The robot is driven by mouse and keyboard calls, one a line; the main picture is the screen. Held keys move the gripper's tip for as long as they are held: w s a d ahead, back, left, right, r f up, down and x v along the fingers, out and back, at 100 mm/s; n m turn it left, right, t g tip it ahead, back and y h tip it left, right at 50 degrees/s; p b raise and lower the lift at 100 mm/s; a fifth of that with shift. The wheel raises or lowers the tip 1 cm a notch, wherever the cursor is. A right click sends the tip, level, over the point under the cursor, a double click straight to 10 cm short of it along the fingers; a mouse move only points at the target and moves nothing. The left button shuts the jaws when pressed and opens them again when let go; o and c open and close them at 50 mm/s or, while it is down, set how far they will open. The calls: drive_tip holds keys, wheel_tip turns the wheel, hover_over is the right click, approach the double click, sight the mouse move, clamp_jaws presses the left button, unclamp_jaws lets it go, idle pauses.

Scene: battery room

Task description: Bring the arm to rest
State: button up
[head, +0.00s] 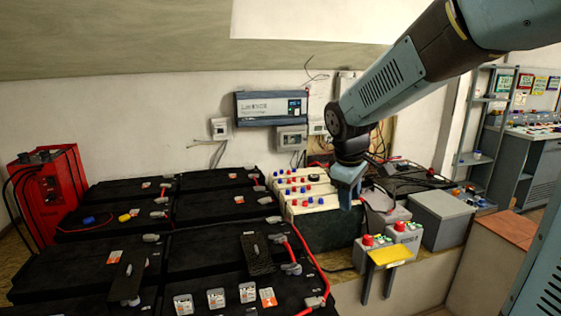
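My arm (395,85) reaches in from the upper right and bends down at its wrist. My gripper (348,186) hangs at its end, pointing down, in front of the cream battery with red and blue caps (305,192). The gripper is small in this view, and I cannot tell whether its fingers are apart or together. I see no object clearly held in it.
Several large black batteries (120,190) fill the left and middle, with cables and connectors on top. A red charger (52,190) stands at the far left. Grey boxes (440,215) and a yellow plate (390,256) sit right of the gripper. A blue wall unit (270,107) hangs behind.

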drive_tip(key=s+d+r+m+t, duration=0.1)
drive_tip(key=s+d+r+m, duration=0.1)
drive_tip(key=s, duration=0.4)
drive_tip(key=s+d+r+m+t+y, duration=0.1)
drive_tip(key=s+d+m, duration=0.1)
drive_tip(key=s+m, duration=0.2)
drive_tip(key=s+d+r+m, duration=0.2)
drive_tip(key=s+d+m, duration=0.1)
drive_tip(key=s, duration=0.6)
drive_tip(key=shift+r+m+t+y, duration=0.3)
drive_tip(key=shift+r+m+t, duration=0.1)
drive_tip(key=shift+m, duration=0.2)
